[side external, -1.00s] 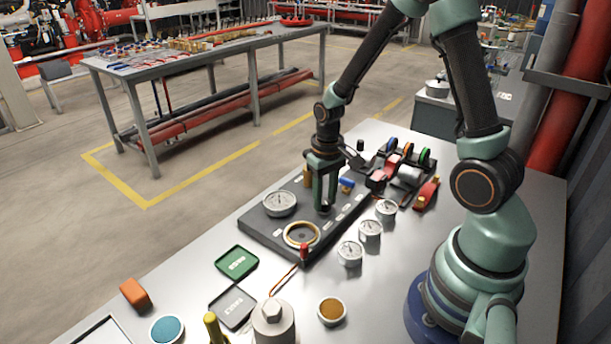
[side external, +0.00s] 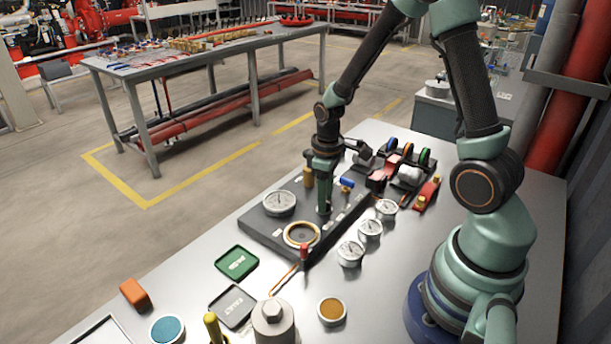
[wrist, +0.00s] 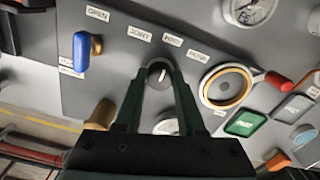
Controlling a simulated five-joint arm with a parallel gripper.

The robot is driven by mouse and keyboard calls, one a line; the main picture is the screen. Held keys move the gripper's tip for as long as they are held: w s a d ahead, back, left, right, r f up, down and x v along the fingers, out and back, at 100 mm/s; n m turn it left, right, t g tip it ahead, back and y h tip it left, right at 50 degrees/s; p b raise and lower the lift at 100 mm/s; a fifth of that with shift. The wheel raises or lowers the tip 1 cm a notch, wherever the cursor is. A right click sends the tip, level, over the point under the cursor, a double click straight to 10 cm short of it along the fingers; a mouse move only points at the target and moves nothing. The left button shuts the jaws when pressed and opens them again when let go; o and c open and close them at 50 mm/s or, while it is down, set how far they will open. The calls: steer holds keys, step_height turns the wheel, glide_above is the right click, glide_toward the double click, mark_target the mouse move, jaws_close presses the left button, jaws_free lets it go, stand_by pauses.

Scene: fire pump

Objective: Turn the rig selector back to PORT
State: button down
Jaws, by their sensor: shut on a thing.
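The rig selector is a small round dark knob (wrist: 159,75) with a white pointer mark, on a dark grey panel (wrist: 75,80). In the wrist view its mark slants up and to the right, towards the small white labels above; their text is blurred. My gripper (wrist: 158,84) is shut on the knob, with one finger on each side. In the side external view my gripper (side external: 324,211) points straight down at the panel (side external: 262,238), and its fingers hide the knob.
A blue-handled valve (side external: 347,184) and a brass fitting (side external: 308,178) stand close to my gripper. A large gauge (side external: 279,203) and a brass-ringed port (side external: 302,235) share the panel. Small loose gauges (side external: 370,230) lie on the bench to the right.

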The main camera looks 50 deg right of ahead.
steer(key=shift+w, duration=0.1)
steer(key=c, duration=0.5)
jaws_free()
step_height(320, 180, up, 12)
stand_by(0.3)
steer(key=shift+r, duration=0.1)
steer(key=s+a+r+m+t, duration=0.3)
steer(key=s+a+r+t, duration=0.2)
steer(key=a+r, duration=0.3)
steer(key=shift+s+a+r+t, duration=0.25)
steer(key=shift+s+r+t, duration=0.05)
steer(key=shift+r, duration=0.2)
